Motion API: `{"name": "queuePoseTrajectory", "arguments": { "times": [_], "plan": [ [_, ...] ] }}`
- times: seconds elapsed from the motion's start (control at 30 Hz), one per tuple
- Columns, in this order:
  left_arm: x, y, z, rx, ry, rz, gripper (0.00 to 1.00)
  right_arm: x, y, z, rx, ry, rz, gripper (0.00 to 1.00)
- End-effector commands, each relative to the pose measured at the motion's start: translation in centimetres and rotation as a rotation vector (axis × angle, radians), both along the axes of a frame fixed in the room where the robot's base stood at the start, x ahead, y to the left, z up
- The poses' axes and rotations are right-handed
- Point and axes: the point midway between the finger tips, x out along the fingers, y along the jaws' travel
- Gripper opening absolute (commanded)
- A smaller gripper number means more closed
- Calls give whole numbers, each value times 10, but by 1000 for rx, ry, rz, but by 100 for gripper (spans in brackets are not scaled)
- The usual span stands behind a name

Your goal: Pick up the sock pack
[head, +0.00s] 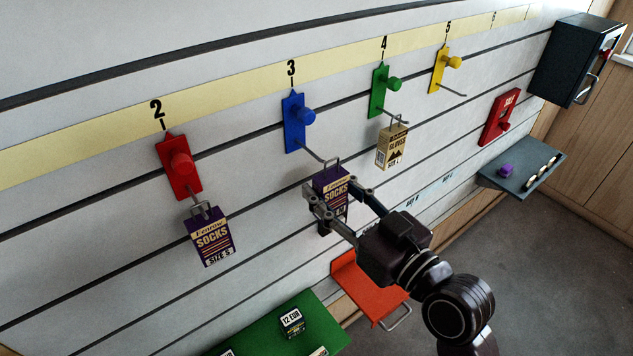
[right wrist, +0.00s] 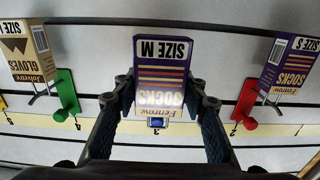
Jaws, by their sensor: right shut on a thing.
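A purple sock pack marked size M (head: 331,184) hangs by its loop at the blue hook under number 3 (head: 298,122). My right gripper (head: 338,204) is shut on this pack, with one finger on each side of it. In the right wrist view the pack (right wrist: 162,75) appears upside down between the fingers (right wrist: 160,98). A second purple sock pack, size S (head: 208,237), hangs on the red hook under number 2 (head: 180,165) and also shows in the right wrist view (right wrist: 290,65). My left gripper is not in view.
A gloves pack (head: 392,147) hangs on the green hook (head: 384,92). The yellow hook (head: 445,70) is empty. Below are an orange tray (head: 360,282) and a green shelf (head: 265,335) with small boxes. A grey shelf (head: 520,170) and dark cabinet (head: 570,60) are at right.

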Motion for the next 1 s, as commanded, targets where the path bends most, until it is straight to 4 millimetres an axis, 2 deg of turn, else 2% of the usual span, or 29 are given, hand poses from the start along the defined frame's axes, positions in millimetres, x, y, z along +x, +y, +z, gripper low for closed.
{"name": "queuePoseTrajectory", "arguments": {
  "times": [0.17, 0.23, 0.43, 0.7, 1.0],
  "plan": [
    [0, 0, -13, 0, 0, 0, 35, -33, -24, -4, -5, 0, 0, 14],
    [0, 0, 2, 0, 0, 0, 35, -42, -29, 4, -6, 5, 2, 14],
    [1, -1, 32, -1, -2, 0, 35, -63, -44, 6, -5, 7, 2, 14],
    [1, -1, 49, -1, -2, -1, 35, -93, -67, 1, -5, 5, 3, 14],
    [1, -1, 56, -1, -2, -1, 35, -107, -77, 1, -1, -1, 1, 14]
  ]
}}
